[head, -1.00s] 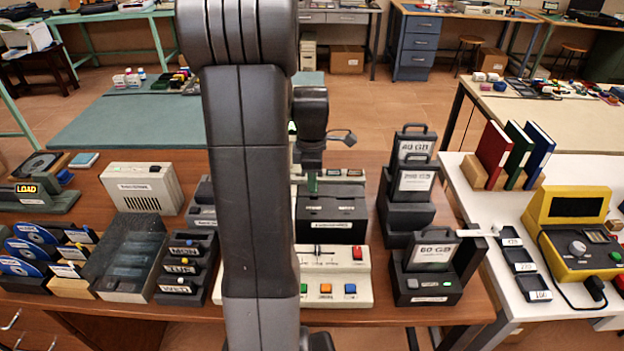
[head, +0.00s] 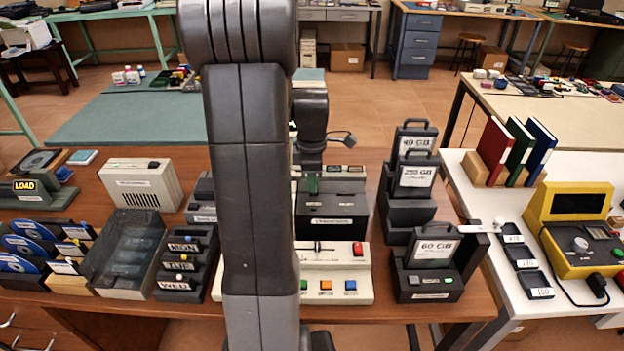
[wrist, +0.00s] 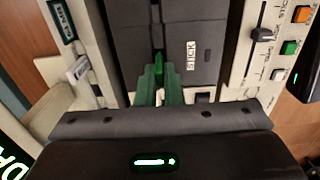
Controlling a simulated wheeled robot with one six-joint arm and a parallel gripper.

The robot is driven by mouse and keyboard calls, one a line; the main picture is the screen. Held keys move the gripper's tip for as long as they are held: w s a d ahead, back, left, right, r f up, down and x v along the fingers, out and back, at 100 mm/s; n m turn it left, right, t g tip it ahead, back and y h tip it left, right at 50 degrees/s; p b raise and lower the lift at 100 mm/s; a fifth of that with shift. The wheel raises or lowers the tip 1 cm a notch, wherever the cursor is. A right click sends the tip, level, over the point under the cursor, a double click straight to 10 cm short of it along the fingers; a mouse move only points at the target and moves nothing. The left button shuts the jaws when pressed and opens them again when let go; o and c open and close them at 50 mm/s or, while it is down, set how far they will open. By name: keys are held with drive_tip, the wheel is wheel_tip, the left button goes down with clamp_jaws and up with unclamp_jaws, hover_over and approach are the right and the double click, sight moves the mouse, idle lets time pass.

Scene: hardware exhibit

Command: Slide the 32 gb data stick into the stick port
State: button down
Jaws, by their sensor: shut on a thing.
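My gripper (wrist: 160,97) has two dull green fingers, shut on a small bright green stick (wrist: 158,68). Its capacity marking cannot be read. The stick points away from my gripper at a dark box (wrist: 205,22) with a white "STICK" label, the stick port. The stick's far end is at a narrow dark slot beside that label. I cannot tell whether its tip is inside the slot or just short of it. In the head view my gripper (head: 312,184) is at the dark box (head: 335,222), partly hidden by my arm.
A cream panel (head: 358,286) with a slider and coloured buttons lies in front of the box. Dark drive docks (head: 428,292) stand to the right. Day-labelled trays (head: 180,286), a pale vented case (head: 146,186) and discs (head: 30,248) are to the left.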

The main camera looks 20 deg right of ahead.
drive_tip(key=shift+f+b, duration=0.35)
drive_tip(key=shift+f, duration=0.3)
drive_tip(key=c, duration=1.5)
unclamp_jaws()
drive_tip(key=shift+r+p, duration=3.15)
drive_tip(key=shift+r, duration=0.9)
